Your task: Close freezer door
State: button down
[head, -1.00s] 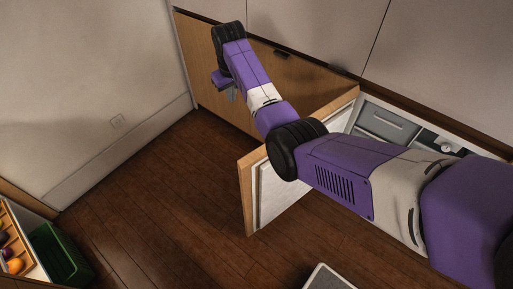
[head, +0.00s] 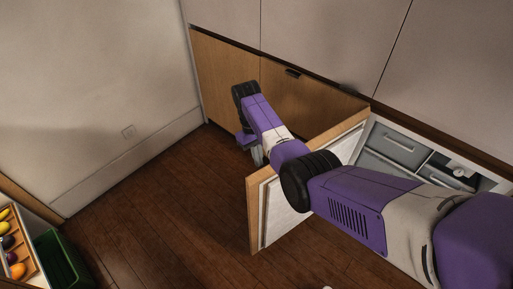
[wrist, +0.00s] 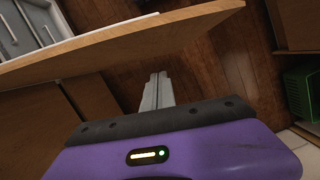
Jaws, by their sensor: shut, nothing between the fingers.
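The freezer door (head: 252,216) stands wide open in the head view, sticking out from the cabinet front. Its outer face is wood and its inner side is a pale panel. The freezer compartment (head: 395,150) shows grey drawers inside, partly hidden by my arm. My gripper (head: 257,158) is on the outer, left side of the door, beyond my arm that reaches over the door's top edge. In the wrist view my gripper (wrist: 158,78) is shut and empty, just below the door's wooden edge (wrist: 130,38). I cannot tell whether it touches the door.
Wooden lower cabinets (head: 290,95) and pale upper fronts (head: 320,35) line the back. A green bin (head: 62,262) and a fruit tray (head: 14,245) are at the lower left. The wooden floor (head: 165,195) left of the door is clear.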

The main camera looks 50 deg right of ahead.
aim_at(266, 168)
jog(key=s+p, duration=0.2)
jog(key=s+a+f, duration=0.1)
jog(key=s, duration=0.1)
jog(key=shift+s+p, duration=0.1)
jog(key=shift+p, duration=0.3)
jog(key=shift+d, duration=0.1)
